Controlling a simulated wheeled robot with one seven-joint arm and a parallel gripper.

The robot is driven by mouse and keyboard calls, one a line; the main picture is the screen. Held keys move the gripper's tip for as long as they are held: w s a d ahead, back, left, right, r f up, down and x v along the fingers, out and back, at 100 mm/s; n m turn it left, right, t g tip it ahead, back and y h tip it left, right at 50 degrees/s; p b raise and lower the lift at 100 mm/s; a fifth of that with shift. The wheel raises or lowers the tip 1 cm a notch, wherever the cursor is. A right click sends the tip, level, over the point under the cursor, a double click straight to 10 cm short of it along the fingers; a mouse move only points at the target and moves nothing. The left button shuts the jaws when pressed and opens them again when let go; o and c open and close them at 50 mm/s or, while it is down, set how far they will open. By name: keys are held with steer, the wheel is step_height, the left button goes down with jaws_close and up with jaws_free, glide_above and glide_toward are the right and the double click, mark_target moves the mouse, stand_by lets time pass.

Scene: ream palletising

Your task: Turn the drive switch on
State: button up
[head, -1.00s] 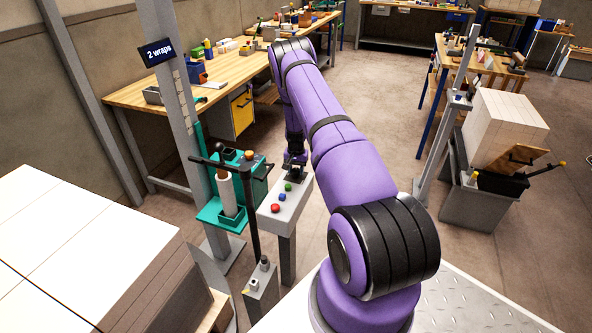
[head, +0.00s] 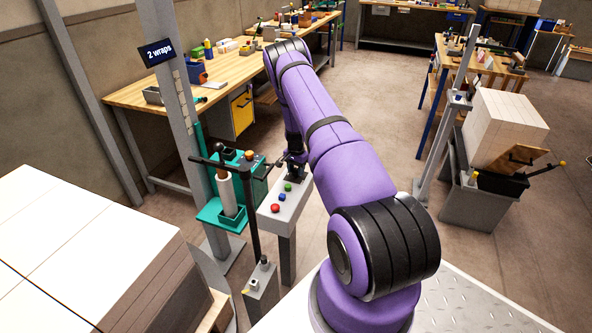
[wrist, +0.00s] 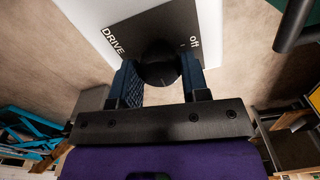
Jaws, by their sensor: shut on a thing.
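The drive switch is a dark round knob (wrist: 158,68) on a black plate (wrist: 150,28) lettered "DRIVE" on the left and "off" on the right. My gripper (wrist: 158,78) has one finger on each side of the knob and is shut on it. The knob's pointer and any "on" mark are hidden or cannot be made out. In the head view, my gripper (head: 292,168) is at the far end of the grey control box (head: 285,213), partly hidden by my own arm. Red, blue and green buttons sit on the near part of the box.
A teal holder with a white roll (head: 226,193) and a dark post (head: 250,215) with a crossbar stand just left of the box. A large white stack (head: 85,235) is at the near left. A wooden workbench (head: 150,92) is behind. Open floor (head: 375,110) lies to the right.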

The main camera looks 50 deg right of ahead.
mark_target(296, 170)
steer(key=o, duration=0.9)
steer(key=shift+o, duration=0.2)
step_height(296, 170, up, 11)
steer(key=shift+f, duration=0.1)
